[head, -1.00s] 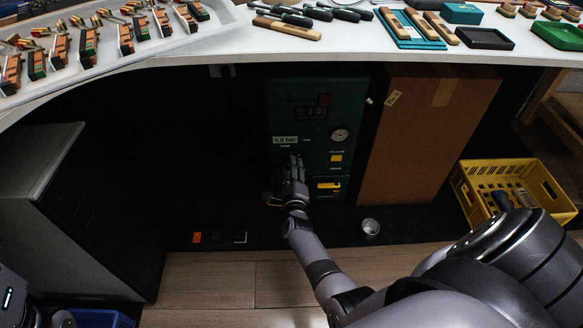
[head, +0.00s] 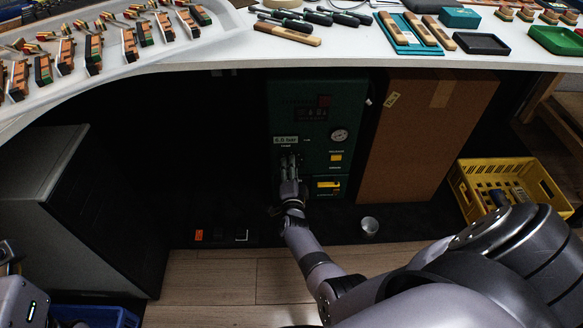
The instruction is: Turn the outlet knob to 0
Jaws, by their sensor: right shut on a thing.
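The dark green compressor cabinet (head: 345,105) stands under the bench, with a round white pressure gauge (head: 339,135), a small display and yellow labels on its front. My right gripper (head: 288,162) is at the left part of this front, below the pale "bar" label (head: 285,141), with its fingers pointing up. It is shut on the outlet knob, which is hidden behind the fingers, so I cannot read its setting. The gauge needle is too small to read. Of my left arm, only a part shows at the lower left edge; its gripper is not visible.
A tall cardboard box (head: 424,140) stands close to the right of the cabinet. A yellow crate (head: 465,195) is further right. A small metal cup (head: 369,226) is on the floor in front. The white bench top (head: 370,46) overhangs above. A grey cabinet (head: 110,215) stands left.

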